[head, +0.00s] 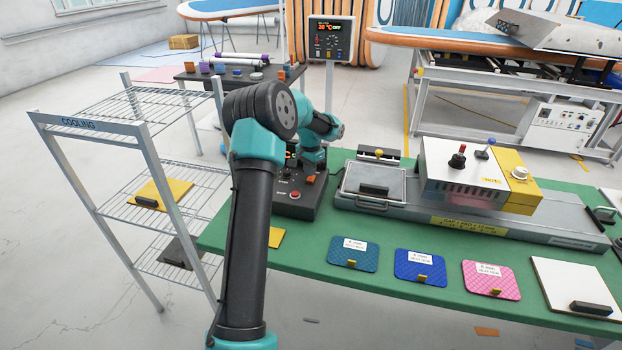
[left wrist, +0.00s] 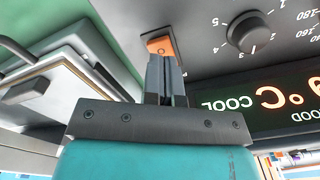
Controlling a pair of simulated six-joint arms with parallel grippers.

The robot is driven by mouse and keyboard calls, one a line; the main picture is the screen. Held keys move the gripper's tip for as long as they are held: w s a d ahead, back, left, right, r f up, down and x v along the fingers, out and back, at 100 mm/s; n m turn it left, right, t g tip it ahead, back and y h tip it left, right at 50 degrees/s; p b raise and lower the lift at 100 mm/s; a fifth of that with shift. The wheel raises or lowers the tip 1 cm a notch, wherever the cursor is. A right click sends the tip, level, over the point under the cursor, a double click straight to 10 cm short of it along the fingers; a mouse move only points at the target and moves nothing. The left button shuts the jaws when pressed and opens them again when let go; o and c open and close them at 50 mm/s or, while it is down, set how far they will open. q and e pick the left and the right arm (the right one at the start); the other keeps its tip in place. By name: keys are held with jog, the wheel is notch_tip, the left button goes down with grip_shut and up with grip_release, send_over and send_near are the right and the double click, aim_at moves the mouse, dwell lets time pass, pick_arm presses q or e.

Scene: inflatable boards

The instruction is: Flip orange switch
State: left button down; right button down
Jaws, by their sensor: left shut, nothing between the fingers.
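The orange switch (head: 310,180) sits on the dark control box (head: 291,204) at the left end of the green table. It also shows in the left wrist view (left wrist: 160,45), just beyond my fingertips. My left gripper (left wrist: 165,62) is shut and empty, with its fingertips at the edge of the switch. I cannot tell whether they touch it. In the head view my own arm hides part of the box and most of the gripper. My right gripper is in neither view.
A wire cooling rack (head: 145,165) stands left of the table. A metal press (head: 470,215) with a white and yellow head is right of the box. Blue (head: 354,253) and pink (head: 491,280) patches lie along the table's front. A black knob (left wrist: 249,32) is near the switch.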

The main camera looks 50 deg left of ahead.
aim_at(311, 180)
pick_arm(q)
jog(key=shift+f, duration=1.35)
dwell(1.1)
jog(key=shift+r, duration=0.1)
jog(key=shift+r, duration=3.45)
jog(key=shift+d, duration=0.1)
